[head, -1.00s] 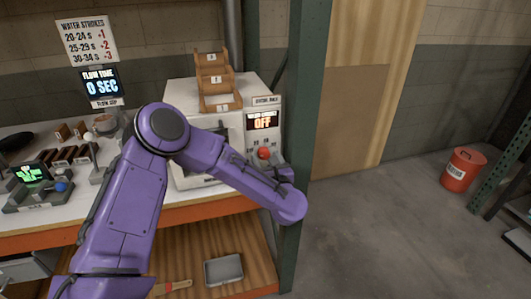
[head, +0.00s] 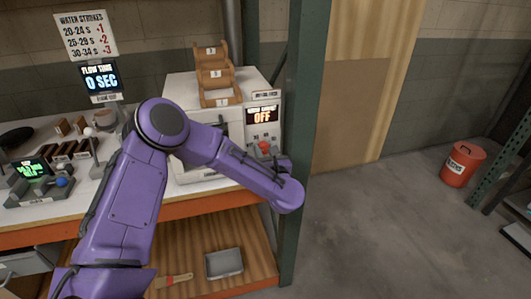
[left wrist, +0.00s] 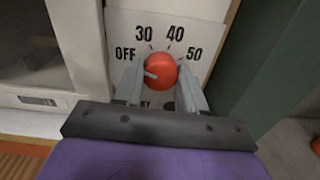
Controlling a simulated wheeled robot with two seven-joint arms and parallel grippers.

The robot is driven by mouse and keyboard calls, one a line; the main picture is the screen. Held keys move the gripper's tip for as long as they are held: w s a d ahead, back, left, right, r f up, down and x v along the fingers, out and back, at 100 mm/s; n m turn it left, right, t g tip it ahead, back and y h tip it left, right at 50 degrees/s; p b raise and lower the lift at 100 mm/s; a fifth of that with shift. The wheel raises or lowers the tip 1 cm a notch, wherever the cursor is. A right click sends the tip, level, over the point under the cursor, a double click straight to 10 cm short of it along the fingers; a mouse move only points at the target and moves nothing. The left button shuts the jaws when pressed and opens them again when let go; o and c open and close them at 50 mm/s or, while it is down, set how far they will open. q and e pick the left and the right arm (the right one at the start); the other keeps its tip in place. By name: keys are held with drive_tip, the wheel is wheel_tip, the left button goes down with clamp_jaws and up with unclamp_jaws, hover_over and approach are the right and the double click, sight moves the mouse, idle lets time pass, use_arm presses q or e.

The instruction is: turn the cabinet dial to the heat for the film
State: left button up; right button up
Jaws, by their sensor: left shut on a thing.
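The white cabinet (head: 196,172) stands on the bench, and its display (head: 263,116) reads OFF. Its red dial (head: 264,146) is on the front panel below the display. In the left wrist view the red dial (left wrist: 160,70) sits among the marks OFF, 30, 40 and 50, and its white pointer points left, toward OFF. My left gripper (left wrist: 160,84) is shut on the dial, one finger on each side. In the head view my left gripper (head: 276,160) is partly hidden by its own wrist. My right gripper is in neither view.
A green rack post (head: 301,120) stands close to the right of the gripper. A wooden stepped stand (head: 214,74) is on the cabinet. A flow time display (head: 100,78) reads 0 SEC under a water strokes sign (head: 86,36). A grey tray (head: 224,264) lies on the lower shelf.

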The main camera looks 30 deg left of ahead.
use_arm(q)
drive_tip(key=m+b, duration=0.1)
drive_tip(key=m, duration=0.2)
drive_tip(key=shift+f, duration=0.1)
drive_tip(key=m, duration=0.2)
drive_tip(key=shift+m, duration=0.3)
drive_tip(key=m, duration=0.3)
drive_tip(key=shift+m+b, duration=0.3)
drive_tip(key=m, duration=0.2)
drive_tip(key=shift+m, duration=0.4)
drive_tip(key=m+p, duration=0.1)
drive_tip(key=m, duration=0.2)
drive_tip(key=shift+m, duration=0.4)
drive_tip(key=m, duration=0.3)
drive_tip(key=shift+m+p, duration=0.3)
drive_tip(key=shift+p, duration=0.1)
drive_tip(key=m+p, duration=0.1)
drive_tip(key=m, duration=0.3)
drive_tip(key=shift+m+p, duration=0.45)
drive_tip(key=shift+m, duration=1.15)
